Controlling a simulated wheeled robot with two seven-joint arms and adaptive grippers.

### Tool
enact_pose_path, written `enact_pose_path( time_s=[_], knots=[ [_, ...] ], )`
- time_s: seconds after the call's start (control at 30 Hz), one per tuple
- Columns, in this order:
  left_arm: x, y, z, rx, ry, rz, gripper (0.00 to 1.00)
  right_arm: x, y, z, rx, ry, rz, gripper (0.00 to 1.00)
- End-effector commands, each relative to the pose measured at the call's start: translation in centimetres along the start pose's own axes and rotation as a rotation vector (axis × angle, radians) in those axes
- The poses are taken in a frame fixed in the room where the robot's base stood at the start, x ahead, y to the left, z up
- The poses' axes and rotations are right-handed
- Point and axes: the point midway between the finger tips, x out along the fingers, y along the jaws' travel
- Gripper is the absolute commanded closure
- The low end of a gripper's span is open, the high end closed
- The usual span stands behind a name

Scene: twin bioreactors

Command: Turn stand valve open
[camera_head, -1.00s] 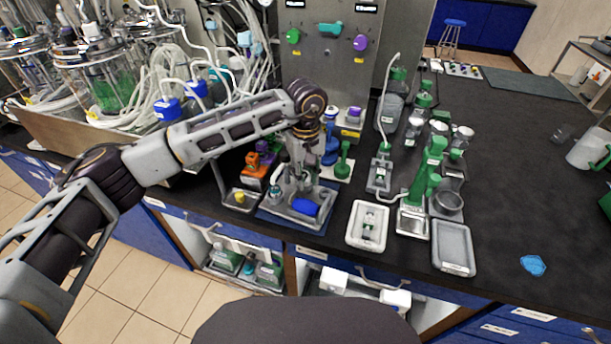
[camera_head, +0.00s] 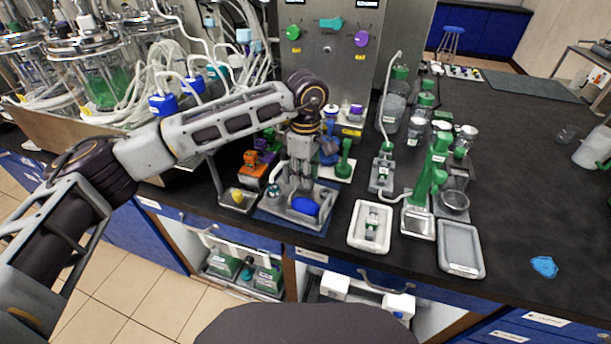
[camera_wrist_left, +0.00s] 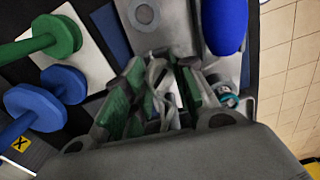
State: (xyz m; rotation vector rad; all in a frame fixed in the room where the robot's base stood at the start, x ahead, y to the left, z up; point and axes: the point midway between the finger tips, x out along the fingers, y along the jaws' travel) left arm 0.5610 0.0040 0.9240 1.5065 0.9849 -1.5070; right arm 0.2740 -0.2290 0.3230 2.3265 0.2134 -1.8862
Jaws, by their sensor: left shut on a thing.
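The stand is a grey tray-like base (camera_head: 290,212) on a blue mat at the front edge of the bench, with a blue oval part (camera_head: 305,206) and a small teal-topped part (camera_head: 273,190). My left gripper (camera_head: 299,180) points down over the stand. In the left wrist view its green-padded fingers (camera_wrist_left: 150,100) are closed in around a small grey part of the stand. The stand valve itself is mostly hidden by the fingers, so its angle cannot be told. The blue oval (camera_wrist_left: 225,25) and teal part (camera_wrist_left: 226,97) lie beside the fingers. My right gripper is out of view.
An orange-topped device (camera_head: 251,160) is left of the stand. A green-handled part (camera_head: 344,160) and blue knobbed part (camera_head: 328,150) stand close behind to the right. A white tray (camera_head: 370,227) is further right.

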Motion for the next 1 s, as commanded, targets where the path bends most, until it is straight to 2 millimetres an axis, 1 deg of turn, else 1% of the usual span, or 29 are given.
enact_pose_path(
  time_s=[0.4,0.8,1.0],
  knots=[
    [0.0,0.1,0.0,-0.317,0.0,0.002,0.97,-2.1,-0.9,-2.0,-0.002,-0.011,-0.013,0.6],
    [0.0,0.1,-0.1,-0.608,0.0,0.003,0.97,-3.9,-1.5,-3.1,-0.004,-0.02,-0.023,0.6],
    [-0.1,0.1,0.0,-0.71,0.0,0.002,0.97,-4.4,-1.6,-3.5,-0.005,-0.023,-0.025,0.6]
  ],
)
